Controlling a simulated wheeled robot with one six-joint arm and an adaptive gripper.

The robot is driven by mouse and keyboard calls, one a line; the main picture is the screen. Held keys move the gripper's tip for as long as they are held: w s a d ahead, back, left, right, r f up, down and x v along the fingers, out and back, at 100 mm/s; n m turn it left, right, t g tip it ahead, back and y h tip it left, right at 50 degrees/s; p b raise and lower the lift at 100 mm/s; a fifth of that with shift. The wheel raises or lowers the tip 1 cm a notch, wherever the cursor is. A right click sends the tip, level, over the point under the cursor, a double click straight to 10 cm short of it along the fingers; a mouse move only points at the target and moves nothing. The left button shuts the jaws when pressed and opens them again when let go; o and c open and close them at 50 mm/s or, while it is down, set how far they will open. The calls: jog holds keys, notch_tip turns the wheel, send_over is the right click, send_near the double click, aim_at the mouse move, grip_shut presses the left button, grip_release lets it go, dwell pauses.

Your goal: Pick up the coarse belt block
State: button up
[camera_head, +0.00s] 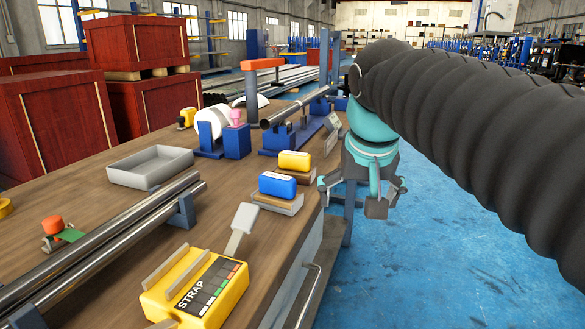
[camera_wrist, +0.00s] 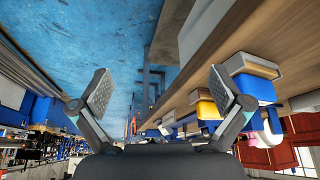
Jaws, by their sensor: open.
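Two blocks with label-like markings lie near the bench's right edge in the head view: a blue one (camera_head: 277,185) and a yellow one (camera_head: 294,161), each on a brown, pale-edged base. I cannot tell which is the coarse belt block. In the wrist view the blue block (camera_wrist: 254,88) and yellow block (camera_wrist: 208,110) show on the right, partly behind a finger. My gripper (camera_head: 362,194) hangs past the bench's right edge, over the floor, right of both blocks. It is open and empty; its fingers also show apart in the wrist view (camera_wrist: 159,82).
Blue holders with a tube (camera_head: 290,108) stand behind the blocks. Blue floor (camera_head: 440,250) is open at right.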

jog(key=w+a+r+m, duration=0.1)
jog(key=w+a+r, duration=0.3)
jog(key=w+r, duration=0.35)
jog(key=m+h, duration=0.1)
jog(key=m, duration=0.1)
send_near(295, 154)
jog(key=shift+g, duration=0.4)
jog(key=b+x, duration=0.1)
jog(key=x, duration=0.2)
jog(key=b+x, duration=0.1)
jog(key=shift+w+d+f+b, duration=0.2)
jog(key=shift+w+d+b, duration=0.05)
jog(key=shift+w+b, duration=0.15)
jog(key=shift+a+b+x, duration=0.1)
jog(key=shift+b+x, duration=0.3)
jog(key=shift+x, duration=1.05)
jog(key=shift+a+b+x, duration=0.15)
jog(key=shift+b+x, duration=0.25)
jog(key=shift+x, duration=1.1)
jog(key=shift+w+r, duration=0.1)
jog(key=shift+w, duration=0.05)
jog(key=c, duration=1.2)
